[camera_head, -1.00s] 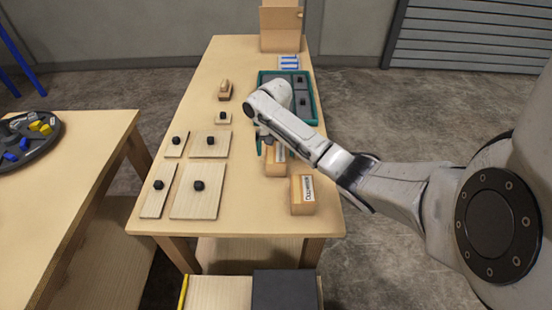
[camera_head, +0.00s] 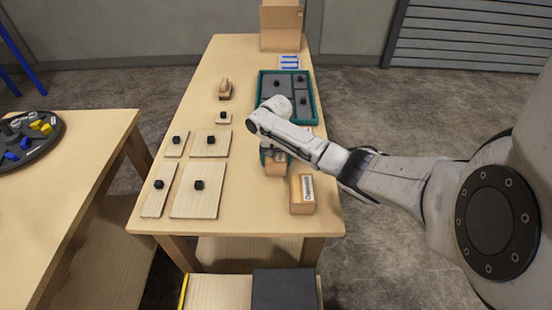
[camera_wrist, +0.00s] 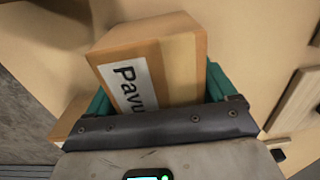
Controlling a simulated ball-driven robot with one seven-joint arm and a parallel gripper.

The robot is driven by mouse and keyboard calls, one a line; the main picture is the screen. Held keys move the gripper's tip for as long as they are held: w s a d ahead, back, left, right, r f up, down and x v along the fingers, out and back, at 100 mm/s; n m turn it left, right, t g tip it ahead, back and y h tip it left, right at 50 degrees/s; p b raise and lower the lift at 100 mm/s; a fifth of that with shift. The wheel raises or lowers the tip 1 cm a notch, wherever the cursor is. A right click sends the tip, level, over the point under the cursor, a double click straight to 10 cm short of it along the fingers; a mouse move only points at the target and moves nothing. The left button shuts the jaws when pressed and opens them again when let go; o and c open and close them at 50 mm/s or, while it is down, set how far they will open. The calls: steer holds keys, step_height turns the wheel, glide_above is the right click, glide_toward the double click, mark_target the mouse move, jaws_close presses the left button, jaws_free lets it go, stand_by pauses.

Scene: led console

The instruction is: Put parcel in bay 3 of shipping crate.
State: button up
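A tan box-shaped parcel (camera_head: 274,169) stands on the table under my wrist in the head view. In the wrist view the same parcel (camera_wrist: 180,75) shows a white label starting "Pavu". My gripper (camera_wrist: 158,92) has its teal fingers on either side of this parcel. The fingertips are partly hidden, and I cannot tell whether they press on it. The teal-rimmed crate (camera_head: 313,98) lies further back on the table, partly behind my arm. It holds dark grey panels with black knobs; bay numbers are not readable.
A second labelled box (camera_head: 302,195) stands near the front right; its edge shows at left in the wrist view. Several knobbed wooden plates (camera_head: 197,203) lie at left. A wooden-handled tool (camera_head: 225,89) and a blue-striped card (camera_head: 289,62) lie further back.

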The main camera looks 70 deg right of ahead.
steer(key=c, duration=1.1)
steer(key=shift+r, duration=0.6)
step_height(320, 180, up, 2)
steer(key=shift+r, duration=0.15)
steer(key=shift+s+a+r+p, duration=0.65)
steer(key=shift+s+r, duration=0.95)
steer(key=shift+s, duration=0.65)
steer(key=shift+s+a+r+p, duration=0.45)
steer(key=shift+s+r+p, duration=0.25)
steer(key=shift+s+r, duration=1.25)
steer(key=shift+s+a+r+p, duration=0.65)
steer(key=shift+s+r, duration=0.6)
steer(key=shift+s, duration=1.35)
